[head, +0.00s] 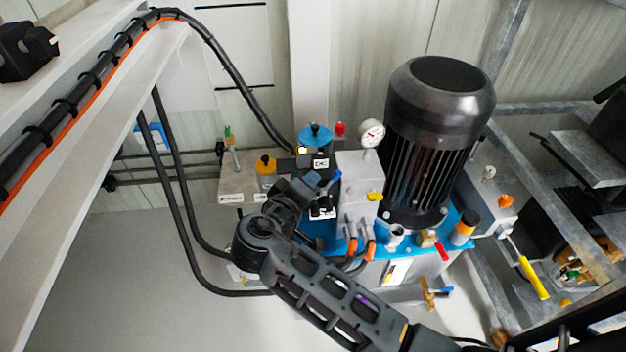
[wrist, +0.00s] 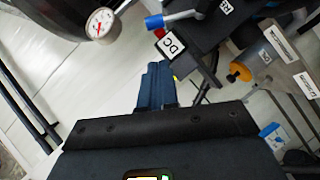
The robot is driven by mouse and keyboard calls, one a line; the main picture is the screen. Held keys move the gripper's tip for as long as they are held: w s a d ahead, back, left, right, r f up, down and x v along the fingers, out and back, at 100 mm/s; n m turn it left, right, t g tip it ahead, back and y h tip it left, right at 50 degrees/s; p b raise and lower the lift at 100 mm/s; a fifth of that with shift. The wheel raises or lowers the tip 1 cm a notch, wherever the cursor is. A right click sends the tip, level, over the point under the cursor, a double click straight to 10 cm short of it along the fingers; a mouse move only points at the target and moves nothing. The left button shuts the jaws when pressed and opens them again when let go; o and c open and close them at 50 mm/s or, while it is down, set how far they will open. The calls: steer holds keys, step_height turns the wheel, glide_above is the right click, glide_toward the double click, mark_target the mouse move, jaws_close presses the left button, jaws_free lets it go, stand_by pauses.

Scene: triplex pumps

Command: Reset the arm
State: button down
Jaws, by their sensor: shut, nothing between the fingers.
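My gripper (wrist: 156,84) shows in the wrist view as two dark blue fingers closed together, with nothing between them. In the head view my dark arm (head: 335,300) rises from the bottom right, bends at a round joint, and its end reaches in front of the pump unit's valve blocks. There the gripper blends with the dark parts behind it, and I cannot tell whether it touches them.
A large black motor (head: 436,140) stands on the blue-topped pump unit, beside a pressure gauge (head: 371,132). A yellow-handled lever (head: 532,278) and metal framing are at the right. A white beam with black cables (head: 66,108) crosses the left. The lower left floor is clear.

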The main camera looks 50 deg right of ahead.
steer(key=v, duration=0.8)
steer(key=shift+w+f+p, duration=0.1)
steer(key=shift+f+p, duration=0.05)
steer(key=shift+p, duration=0.15)
steer(key=s+a+f+n+t+y+p, duration=0.3)
steer(key=s+a+f+n+y, duration=0.1)
steer(key=s+f+y, duration=0.25)
steer(key=s+a+r+n+t+y+p, duration=0.1)
steer(key=s+a+y, duration=0.15)
steer(key=s, duration=0.25)
steer(key=s+a+r+t+y+p, duration=0.2)
steer(key=s+a, duration=0.1)
steer(key=s, duration=0.2)
steer(key=s+r+m+t+y+p, duration=0.1)
steer(key=s+r, duration=0.3)
steer(key=r, duration=0.3)
steer(key=s+r+t+y+p, duration=0.1)
steer(key=s+r+t, duration=0.1)
steer(key=s+r, duration=0.2)
steer(key=s+d+r+m+t+y+p, duration=0.1)
steer(key=s+r, duration=0.3)
steer(key=r, duration=0.6)
steer(key=shift+r+m+t+p, duration=0.35)
steer(key=shift+t+p, duration=0.1)
steer(key=shift+t, duration=0.15)
